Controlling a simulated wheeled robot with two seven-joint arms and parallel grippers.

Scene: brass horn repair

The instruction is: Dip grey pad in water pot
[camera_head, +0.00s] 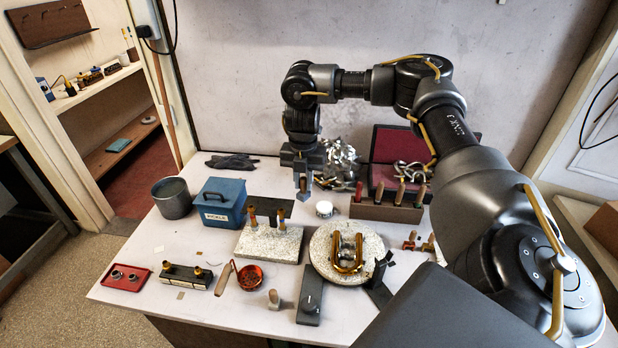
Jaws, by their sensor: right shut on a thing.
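My right gripper (303,178) points down above the back middle of the workbench. It is shut on a small piece with a brown upper part and a grey lower end, which looks like the grey pad (303,194). The jaws hide part of it. The water pot looks to be the round grey metal pot (172,205) at the bench's left, open at the top. The held piece is well to the right of the pot and apart from it. My left gripper is not in view.
A blue lidded box (219,207) stands between the pot and my right gripper. A pale block (268,244) with upright pieces lies below the gripper. A round board (325,262) carries a brass U-shaped tube (347,262). A tool rack (386,211) stands to the right.

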